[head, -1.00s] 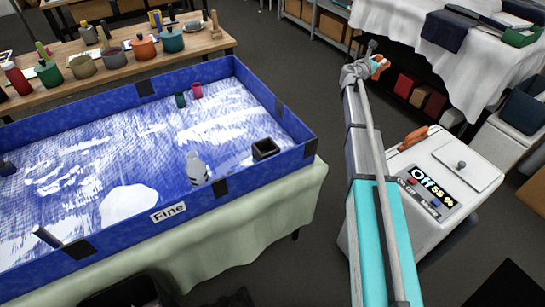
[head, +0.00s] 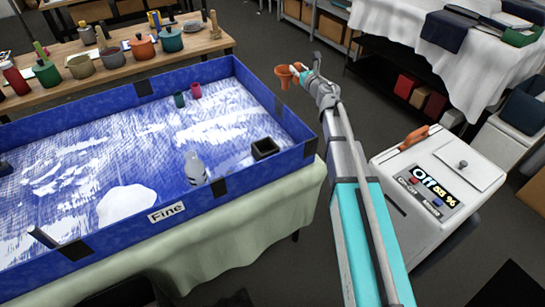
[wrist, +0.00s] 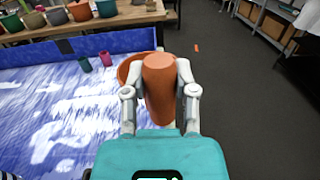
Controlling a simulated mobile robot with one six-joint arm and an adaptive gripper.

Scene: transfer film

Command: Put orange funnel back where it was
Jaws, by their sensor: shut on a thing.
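The orange funnel (head: 284,76) is held in the air by my gripper (head: 301,73), just beyond the right end of the blue-walled tray (head: 232,183). In the wrist view, the funnel (wrist: 160,88) sits between the two grey fingers of my gripper (wrist: 161,80), which are shut on it. A wider orange rim (wrist: 124,70) shows behind its left side. The funnel is over or beside the tray's edge in that view, with dark floor to the right.
In the tray are a clear bottle (head: 195,168), a black box (head: 265,148) and small cups. A wooden bench (head: 120,72) with several pots stands behind.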

